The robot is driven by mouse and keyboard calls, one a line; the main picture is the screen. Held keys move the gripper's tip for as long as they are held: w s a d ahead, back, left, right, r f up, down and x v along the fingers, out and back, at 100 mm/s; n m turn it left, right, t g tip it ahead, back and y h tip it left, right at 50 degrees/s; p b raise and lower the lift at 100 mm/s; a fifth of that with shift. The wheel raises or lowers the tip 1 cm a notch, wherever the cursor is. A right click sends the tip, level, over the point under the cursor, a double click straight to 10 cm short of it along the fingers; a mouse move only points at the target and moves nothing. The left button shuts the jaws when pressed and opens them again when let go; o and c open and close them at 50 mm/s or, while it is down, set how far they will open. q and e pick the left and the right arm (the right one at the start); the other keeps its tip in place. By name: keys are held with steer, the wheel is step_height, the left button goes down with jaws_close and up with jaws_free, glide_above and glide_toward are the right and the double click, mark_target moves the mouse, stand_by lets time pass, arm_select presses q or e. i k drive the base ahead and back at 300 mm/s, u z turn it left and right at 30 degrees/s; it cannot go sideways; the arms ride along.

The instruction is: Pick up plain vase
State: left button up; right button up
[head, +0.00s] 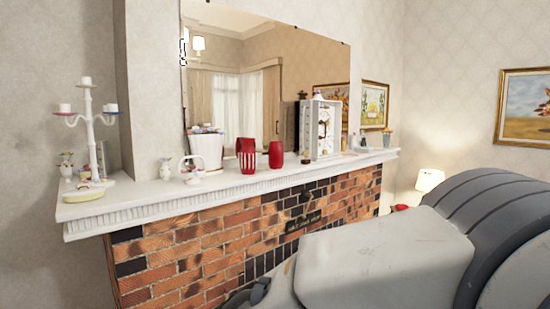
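A smooth red vase (276,155) stands upright on the white mantel shelf, near its middle, in front of the mirror. It looks like the plain vase. A second red vase (246,155) with pale vertical stripes stands close to its left. A large grey link of my own arm fills the lower right of the head view. No gripper fingers show, so neither gripper can be placed against the vase. Nothing covers the smooth red vase from this side.
The mantel (225,182) tops a brick fireplace. A white clock-like box (320,130) stands right of the vases. A white basket (191,172), a white pot (207,150) and a white candelabra (88,125) stand to the left. A lit lamp (429,181) is beyond the mantel's right end.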

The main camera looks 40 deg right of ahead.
mark_target(276, 149)
steer(key=z, duration=2.1)
steer(key=i, duration=2.25)
